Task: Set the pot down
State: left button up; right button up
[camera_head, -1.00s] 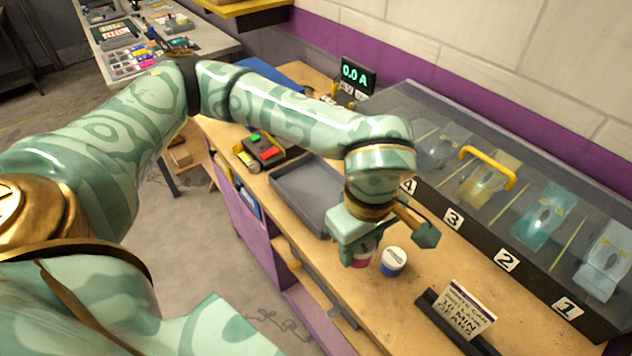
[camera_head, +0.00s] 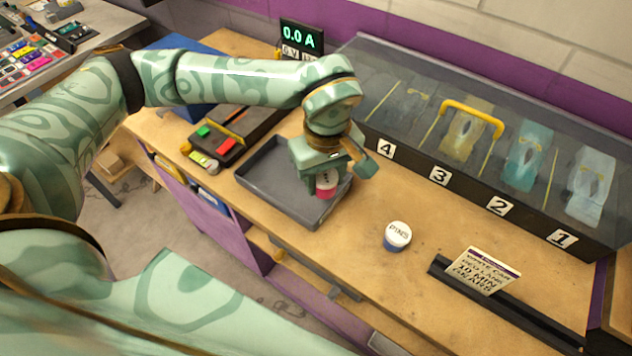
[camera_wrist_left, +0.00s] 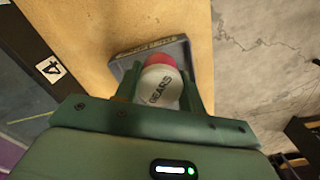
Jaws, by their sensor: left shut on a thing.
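The pot (camera_head: 327,190) has a pink-red body and a white lid. My left gripper (camera_head: 334,179) is shut on it. In the left wrist view, the pot (camera_wrist_left: 160,84) sits between the fingers and its lid reads GEARS. The pot is over the right end of a dark grey tray (camera_head: 262,192); the tray's rim also shows in the left wrist view (camera_wrist_left: 126,62). I cannot tell whether the pot touches the tray floor. My right gripper is not in view.
A second pot (camera_head: 397,236), blue with a white lid reading PINS, stands on the bench right of the tray. A clear-lidded case (camera_head: 470,130) with numbered lanes runs behind. A sign in a black rail (camera_head: 483,272) is at front right. A device with green and red buttons (camera_head: 222,140) is left.

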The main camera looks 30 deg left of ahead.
aim_at(321, 178)
pick_arm(q)
jog(key=f, duration=0.1)
jog(key=w+a+f, duration=0.1)
jog(key=f, duration=0.1)
jog(key=shift+w+a+f, duration=0.1)
jog(key=shift+w+a, duration=0.15)
jog(key=shift+w, duration=0.05)
jog(key=shift+w+a+f, duration=0.1)
jog(key=shift+w+f, duration=0.15)
jog(key=f, duration=0.2)
jog(key=f+b, duration=0.1)
jog(key=f, duration=0.1)
jog(key=shift+w+a, duration=0.25)
jog(key=shift+a, duration=0.1)
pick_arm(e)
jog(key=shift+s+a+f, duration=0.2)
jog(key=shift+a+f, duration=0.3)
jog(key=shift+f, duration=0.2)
pick_arm(q)
jog(key=shift+f, duration=0.1)
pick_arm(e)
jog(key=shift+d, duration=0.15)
pick_arm(q)
jog(key=o, duration=1)
notch_tip(321, 178, up, 12)
jog(key=shift+r+p, duration=0.1)
jog(key=shift+p, duration=0.7)
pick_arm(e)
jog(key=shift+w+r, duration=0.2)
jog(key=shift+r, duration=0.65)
